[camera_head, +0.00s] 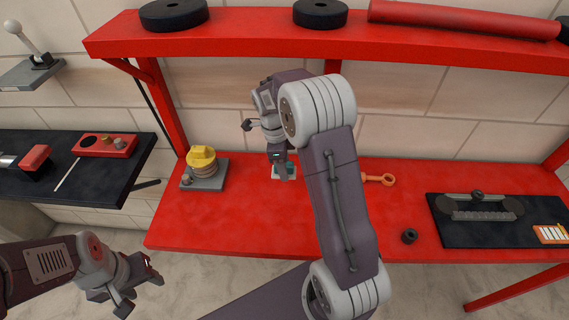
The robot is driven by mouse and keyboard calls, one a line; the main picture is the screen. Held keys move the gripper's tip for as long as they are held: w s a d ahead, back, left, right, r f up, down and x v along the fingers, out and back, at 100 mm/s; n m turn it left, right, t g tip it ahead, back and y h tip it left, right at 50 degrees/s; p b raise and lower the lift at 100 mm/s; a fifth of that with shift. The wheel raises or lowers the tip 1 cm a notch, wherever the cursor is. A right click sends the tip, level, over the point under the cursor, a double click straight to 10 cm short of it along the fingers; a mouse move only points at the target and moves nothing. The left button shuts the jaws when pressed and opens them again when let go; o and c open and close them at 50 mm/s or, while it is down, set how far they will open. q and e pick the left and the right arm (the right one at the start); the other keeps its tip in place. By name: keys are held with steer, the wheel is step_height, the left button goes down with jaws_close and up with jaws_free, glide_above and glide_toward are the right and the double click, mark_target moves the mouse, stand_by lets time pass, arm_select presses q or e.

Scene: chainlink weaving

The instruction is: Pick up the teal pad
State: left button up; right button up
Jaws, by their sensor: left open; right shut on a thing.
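The teal pad (290,169) shows as a small patch at my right gripper's fingertips, over the red workbench. A small pale base (276,174) lies under and beside it. My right gripper (280,166) points down and is shut on the teal pad. My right arm hides part of the area to the right of it. Whether the pad touches the pale base cannot be told. My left gripper (138,287) is open and empty, low at the left, in front of the bench and away from the pad.
A yellow-topped part on a grey plate (208,184) stands left of the pad. An orange wrench-like tool (378,179), a black ring (409,236) and a dark mat (458,235) with a chain device lie to the right. A red shelf (240,35) overhangs behind. The bench's front middle-left is clear.

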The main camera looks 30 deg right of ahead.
steer(key=s+a+b, duration=0.2)
steer(key=s+a, duration=0.6)
steer(key=s, duration=0.5)
steer(key=shift+s+a, duration=0.2)
steer(key=shift+s, duration=0.15)
